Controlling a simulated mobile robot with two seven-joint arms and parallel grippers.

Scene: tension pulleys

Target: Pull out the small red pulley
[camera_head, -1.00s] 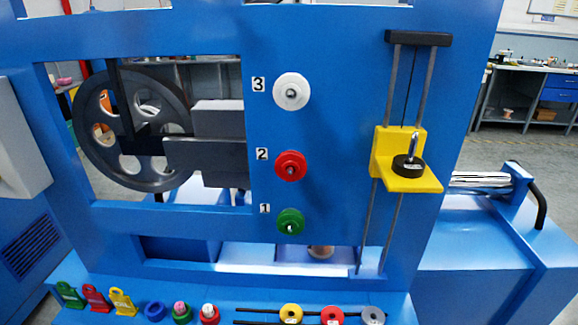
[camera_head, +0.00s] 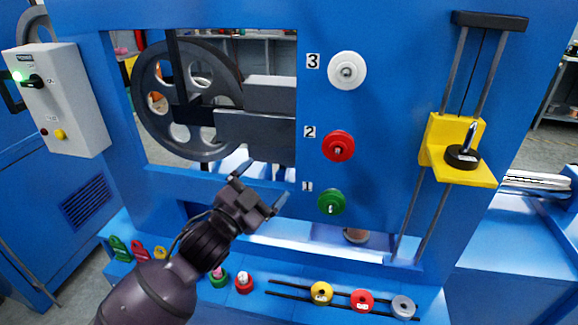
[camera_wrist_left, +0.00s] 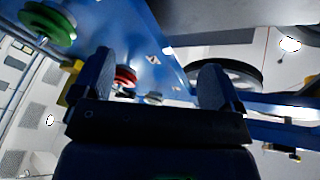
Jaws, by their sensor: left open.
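A red pulley (camera_head: 338,146) is mounted on the blue panel beside the label 2, between a white pulley (camera_head: 347,70) above and a green pulley (camera_head: 331,201) below. Another red pulley (camera_head: 362,300) sits on the dark rails at the bottom, between a yellow one (camera_head: 321,292) and a grey one (camera_head: 403,306). A small red piece with a pale top (camera_head: 244,283) stands left of the rails. My left gripper (camera_head: 262,184) is open and empty, left of the green pulley and apart from it. In the left wrist view, a red pulley (camera_wrist_left: 125,77) shows beyond the open fingers (camera_wrist_left: 157,86).
A yellow bracket (camera_head: 458,150) with a black weight (camera_head: 463,157) hangs on rods at the right. A large dark wheel (camera_head: 187,100) is behind the panel opening. A grey control box (camera_head: 70,100) is at the left. My left arm covers part of the lower ledge.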

